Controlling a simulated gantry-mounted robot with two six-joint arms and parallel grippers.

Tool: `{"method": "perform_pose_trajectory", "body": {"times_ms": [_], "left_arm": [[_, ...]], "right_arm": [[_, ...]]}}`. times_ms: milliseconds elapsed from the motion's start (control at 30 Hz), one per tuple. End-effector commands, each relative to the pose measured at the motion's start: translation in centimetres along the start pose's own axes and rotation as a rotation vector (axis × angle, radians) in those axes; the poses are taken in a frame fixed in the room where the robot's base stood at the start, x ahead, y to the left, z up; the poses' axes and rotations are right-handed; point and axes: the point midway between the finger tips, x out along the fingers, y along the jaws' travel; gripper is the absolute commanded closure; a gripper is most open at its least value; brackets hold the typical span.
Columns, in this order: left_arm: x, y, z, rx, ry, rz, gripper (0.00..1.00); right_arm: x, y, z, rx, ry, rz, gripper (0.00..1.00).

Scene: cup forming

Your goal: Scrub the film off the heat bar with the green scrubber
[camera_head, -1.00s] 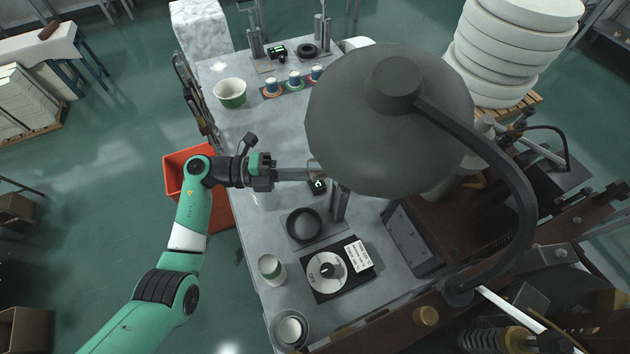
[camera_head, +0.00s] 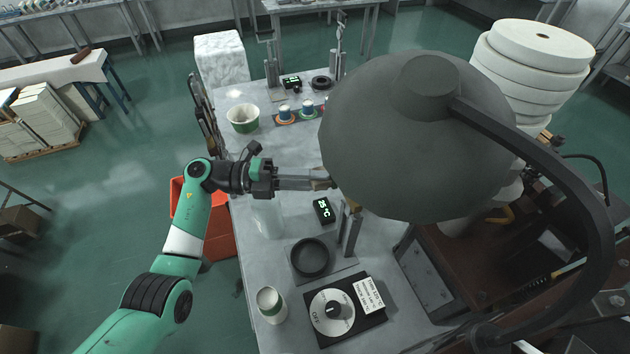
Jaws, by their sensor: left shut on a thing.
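My left gripper (camera_head: 322,183) reaches in from the left over the worktable and is shut on a small brownish thing at its fingertips. The grey lamp shade hides most of that thing, and I see no green on it, so I cannot tell whether it is the scrubber. I cannot make out the heat bar or its film; the shade covers the area just beyond my fingertips. An upright metal post (camera_head: 350,236) stands just below the shade's edge. My right gripper is not in view.
The large lamp shade (camera_head: 405,140) overhangs the table (camera_head: 240,185). A small lit display (camera_head: 323,210), a black ring (camera_head: 310,257), a dial panel (camera_head: 345,308) and a paper cup (camera_head: 271,304) are nearer. A green-white tub (camera_head: 243,118) stands farther back. An orange bin (camera_head: 220,240) is left.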

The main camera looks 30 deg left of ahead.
Motion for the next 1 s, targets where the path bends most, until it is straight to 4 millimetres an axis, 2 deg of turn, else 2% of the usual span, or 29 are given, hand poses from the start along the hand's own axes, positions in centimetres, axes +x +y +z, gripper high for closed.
{"method": "perform_pose_trajectory", "body": {"times_ms": [500,1000], "left_arm": [[-5.1,-0.2,-2.0,0.0,-0.002,-0.001,1.0],[-6.1,-0.1,-2.5,0.0,-0.001,0.0,1.0]], "right_arm": [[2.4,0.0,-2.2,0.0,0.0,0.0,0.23],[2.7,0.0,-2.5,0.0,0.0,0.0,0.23]]}}
